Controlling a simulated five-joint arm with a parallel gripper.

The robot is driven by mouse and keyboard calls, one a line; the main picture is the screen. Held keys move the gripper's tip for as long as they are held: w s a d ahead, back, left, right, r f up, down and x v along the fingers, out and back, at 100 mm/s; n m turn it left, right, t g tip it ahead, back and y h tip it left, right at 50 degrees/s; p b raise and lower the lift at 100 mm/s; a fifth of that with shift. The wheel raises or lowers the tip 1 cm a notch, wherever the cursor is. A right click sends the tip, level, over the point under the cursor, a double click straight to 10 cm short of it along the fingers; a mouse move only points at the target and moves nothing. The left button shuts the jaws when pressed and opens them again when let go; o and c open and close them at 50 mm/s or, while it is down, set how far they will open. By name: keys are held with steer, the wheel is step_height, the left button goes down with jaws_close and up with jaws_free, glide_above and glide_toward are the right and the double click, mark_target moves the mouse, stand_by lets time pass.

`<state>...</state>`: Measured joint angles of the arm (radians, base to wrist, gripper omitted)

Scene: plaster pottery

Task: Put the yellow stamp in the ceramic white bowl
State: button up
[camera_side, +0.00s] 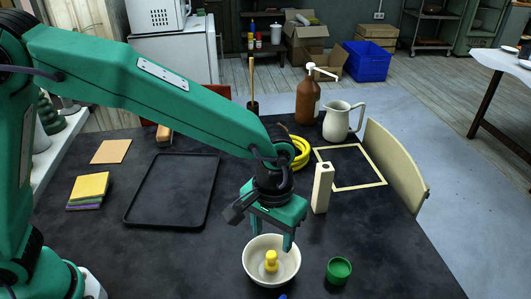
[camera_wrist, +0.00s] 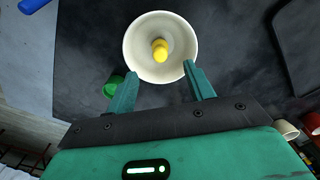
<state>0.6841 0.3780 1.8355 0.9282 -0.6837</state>
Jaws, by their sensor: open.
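The yellow stamp (camera_side: 271,261) stands inside the ceramic white bowl (camera_side: 250,271) on the dark table. In the wrist view the stamp (camera_wrist: 160,49) sits near the middle of the bowl (camera_wrist: 135,60), apart from my fingers. My gripper (camera_side: 268,238) is above the bowl, over its back part, with its fingers pointing down. The wrist view shows my gripper (camera_wrist: 162,90) open, with nothing between its fingertips. The underside of the stamp is hidden.
A green cup (camera_side: 338,271) stands just right of the bowl. A cream block (camera_side: 322,188) stands upright behind it. A black tray (camera_side: 127,216) lies to the left. A brown bottle (camera_side: 307,103) and white pitcher (camera_side: 338,122) stand at the back. A taped square (camera_side: 380,184) is clear.

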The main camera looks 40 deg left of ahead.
steer(key=s+a+r+t+h, duration=0.1)
steer(key=a+r, duration=0.4)
steer(key=a, duration=0.3)
steer(key=s+a+r+t, duration=0.1)
steer(key=a+r, duration=0.5)
steer(key=a, duration=0.2)
steer(key=s+a+r+t+y, duration=0.1)
steer(key=s+a+r+t, duration=0.1)
steer(key=s+a, duration=0.8)
steer(key=shift+a+r+t, duration=0.25)
steer(key=shift+a+t, duration=0.55)
steer(key=shift+a, duration=0.15)
